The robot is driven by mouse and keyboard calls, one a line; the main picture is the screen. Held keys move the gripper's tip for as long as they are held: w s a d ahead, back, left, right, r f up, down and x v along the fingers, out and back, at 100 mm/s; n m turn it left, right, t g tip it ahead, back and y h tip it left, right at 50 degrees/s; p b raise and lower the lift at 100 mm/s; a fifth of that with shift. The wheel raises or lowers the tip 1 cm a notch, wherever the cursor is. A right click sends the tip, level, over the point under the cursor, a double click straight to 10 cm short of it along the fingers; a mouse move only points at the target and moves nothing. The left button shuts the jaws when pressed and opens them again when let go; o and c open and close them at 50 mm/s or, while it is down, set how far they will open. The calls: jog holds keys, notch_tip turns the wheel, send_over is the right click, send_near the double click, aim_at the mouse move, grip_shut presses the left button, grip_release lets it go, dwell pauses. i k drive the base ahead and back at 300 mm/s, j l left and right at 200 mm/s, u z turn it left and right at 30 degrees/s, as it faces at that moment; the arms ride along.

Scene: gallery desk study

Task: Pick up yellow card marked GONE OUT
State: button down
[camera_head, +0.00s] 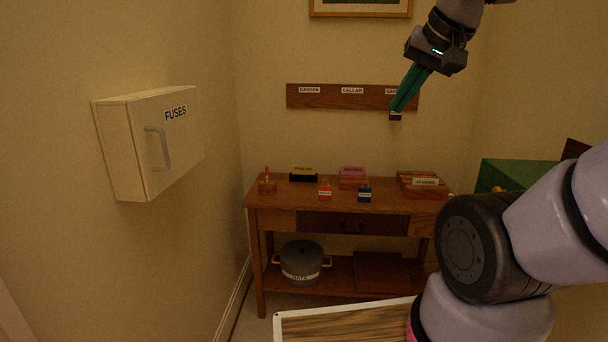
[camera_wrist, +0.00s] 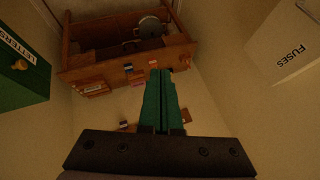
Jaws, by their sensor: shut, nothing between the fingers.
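A small yellow card (camera_head: 303,169) stands at the back left of the wooden desk, in a dark holder (camera_head: 303,178). Its lettering is too small to read. My gripper (camera_head: 394,111) has long green fingers, shut and empty. It is high above the desk, to the right of the card, in front of the wall rack's right end. In the wrist view my shut fingers (camera_wrist: 161,72) point toward the desk; I cannot pick out the yellow card there, and the fingers may cover it.
The desk (camera_head: 285,203) also holds a pink card (camera_head: 352,170), red and blue tagged items, and a wooden tray (camera_head: 424,191) with a white card. A labelled rack (camera_head: 330,97) is on the wall. A FUSES box (camera_head: 150,140) juts out at left. A green box (camera_head: 515,174) is at right.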

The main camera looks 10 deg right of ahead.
aim_at(302, 170)
jog(key=i+l+u, duration=0.35)
jog(key=i, duration=0.25)
jog(key=i+l+u, duration=0.35)
jog(key=i+l, duration=0.1)
jog(key=i, duration=0.05)
